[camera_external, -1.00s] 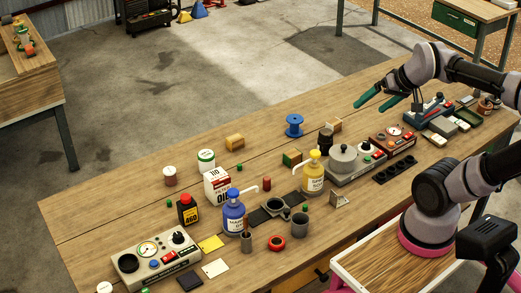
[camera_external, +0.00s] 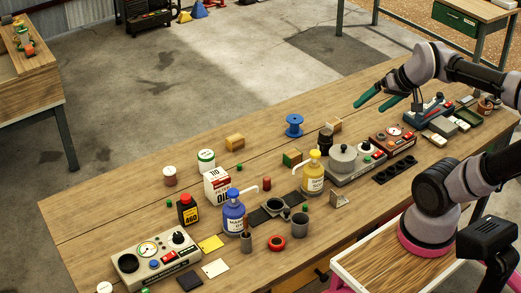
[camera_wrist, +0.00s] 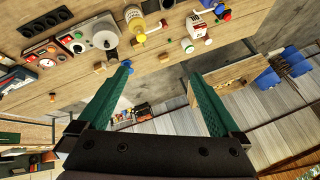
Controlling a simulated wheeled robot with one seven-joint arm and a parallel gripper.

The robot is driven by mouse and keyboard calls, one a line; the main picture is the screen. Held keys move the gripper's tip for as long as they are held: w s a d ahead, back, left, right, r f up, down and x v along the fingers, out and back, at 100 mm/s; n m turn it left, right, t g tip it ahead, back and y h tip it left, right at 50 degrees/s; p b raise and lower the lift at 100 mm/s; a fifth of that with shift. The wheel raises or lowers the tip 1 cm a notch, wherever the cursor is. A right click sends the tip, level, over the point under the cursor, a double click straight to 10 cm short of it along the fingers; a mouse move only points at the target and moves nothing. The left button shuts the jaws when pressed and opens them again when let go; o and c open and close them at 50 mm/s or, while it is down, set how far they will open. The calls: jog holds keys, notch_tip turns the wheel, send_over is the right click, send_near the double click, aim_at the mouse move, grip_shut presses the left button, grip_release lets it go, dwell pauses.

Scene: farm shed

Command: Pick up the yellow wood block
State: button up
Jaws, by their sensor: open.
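Several small wood blocks lie on the long workbench, and I cannot tell for sure which is the yellow one. A yellowish block (camera_external: 235,142) lies alone near the far edge, left of the blue spool. Another block (camera_external: 334,125) is right of the spool, behind the dark jar. A third block (camera_external: 291,158), with a green side, is beside the yellow pump bottle. My gripper (camera_external: 370,102) is open and empty, held above the bench's right part. In the wrist view its green fingers (camera_wrist: 162,72) are spread, with a small block (camera_wrist: 165,57) beyond them.
The bench (camera_external: 110,210) is crowded: a blue spool (camera_external: 294,126), yellow pump bottle (camera_external: 313,172), blue pump bottle (camera_external: 233,213), oil box (camera_external: 217,186) and a device with a round metal pot (camera_external: 342,158). The bench's far left strip is mostly clear.

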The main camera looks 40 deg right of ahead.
jog(key=n+t+h, duration=0.2)
jog(key=n+t, duration=0.1)
jog(key=t, duration=0.2)
send_over(237, 139)
jog(key=s+d, duration=0.2)
jog(key=s, duration=0.6)
notch_tip(237, 139, down, 28)
jog(key=shift+n+t, duration=0.6)
jog(key=f, duration=0.4)
jog(key=w+a+f, duration=0.1)
jog(key=f, duration=0.3)
jog(key=w+f, duration=0.1)
jog(key=f, duration=0.3)
jog(key=shift+a+f, duration=0.25)
jog(key=x, duration=0.7)
jog(key=shift+w+a+f, duration=0.2)
jog(key=shift+a+f, duration=0.05)
jog(key=shift+a, duration=0.1)
jog(key=c, duration=1.3)
